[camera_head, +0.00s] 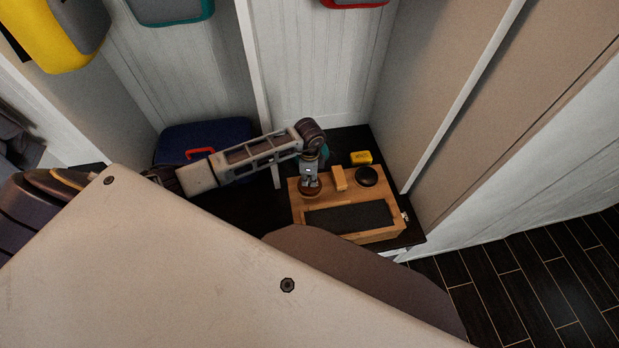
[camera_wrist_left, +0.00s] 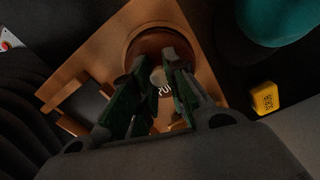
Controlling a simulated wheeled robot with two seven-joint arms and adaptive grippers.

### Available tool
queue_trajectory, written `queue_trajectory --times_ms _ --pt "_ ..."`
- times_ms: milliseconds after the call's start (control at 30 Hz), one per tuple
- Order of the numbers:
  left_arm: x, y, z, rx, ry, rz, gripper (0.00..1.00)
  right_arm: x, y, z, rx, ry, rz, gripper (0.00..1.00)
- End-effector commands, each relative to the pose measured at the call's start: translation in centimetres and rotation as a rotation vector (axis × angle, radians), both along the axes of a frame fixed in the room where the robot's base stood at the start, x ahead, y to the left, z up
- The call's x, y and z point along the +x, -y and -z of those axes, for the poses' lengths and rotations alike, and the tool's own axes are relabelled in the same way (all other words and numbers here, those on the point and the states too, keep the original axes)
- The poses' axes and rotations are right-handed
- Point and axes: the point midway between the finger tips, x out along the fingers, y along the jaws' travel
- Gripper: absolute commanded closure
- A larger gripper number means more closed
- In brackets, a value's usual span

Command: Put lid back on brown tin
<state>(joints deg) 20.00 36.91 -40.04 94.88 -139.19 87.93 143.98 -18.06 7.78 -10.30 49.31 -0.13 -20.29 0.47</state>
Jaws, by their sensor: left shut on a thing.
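My left gripper (camera_head: 311,184) points down over the back left corner of a wooden box (camera_head: 383,236). A round brown thing (camera_head: 309,194) shows right beneath its fingers, apparently the brown tin or its lid. In the left wrist view, my left gripper (camera_wrist_left: 165,85) is shut on a small pale round piece, apparently the lid's knob, with light lettering just below it. A round brown rim (camera_wrist_left: 146,38) surrounds it. The fingers hide much of this, so I cannot tell whether the lid is seated. My right gripper is not in view.
A wooden block (camera_head: 339,178) and a black round tin (camera_head: 367,176) are on the box, right of the gripper. A yellow box (camera_head: 361,157) stands behind. A teal thing (camera_wrist_left: 275,18) is close by. Walls close in behind and right; a dark blue case (camera_head: 225,133) is left.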

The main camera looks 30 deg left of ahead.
Motion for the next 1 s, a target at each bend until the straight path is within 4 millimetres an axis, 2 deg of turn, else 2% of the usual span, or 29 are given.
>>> queue_trajectory --times_ms 267,300,467,700,867,1000 --pt "0.00 0.01 0.01 0.000 0.000 0.000 0.98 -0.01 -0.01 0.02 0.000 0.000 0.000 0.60" --pt "0.00 0.01 0.01 0.000 0.000 0.000 0.81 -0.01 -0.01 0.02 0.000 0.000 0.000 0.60" --pt "0.00 0.01 0.01 0.000 0.000 0.000 0.61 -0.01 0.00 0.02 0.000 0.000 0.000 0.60" --pt "0.00 0.00 0.01 0.000 0.000 0.000 0.59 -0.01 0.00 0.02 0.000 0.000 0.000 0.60" --pt "0.00 0.00 0.01 0.000 0.000 0.000 0.39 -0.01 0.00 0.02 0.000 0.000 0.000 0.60" --pt "0.00 0.00 0.01 0.000 0.000 0.000 0.39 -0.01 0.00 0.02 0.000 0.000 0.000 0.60"
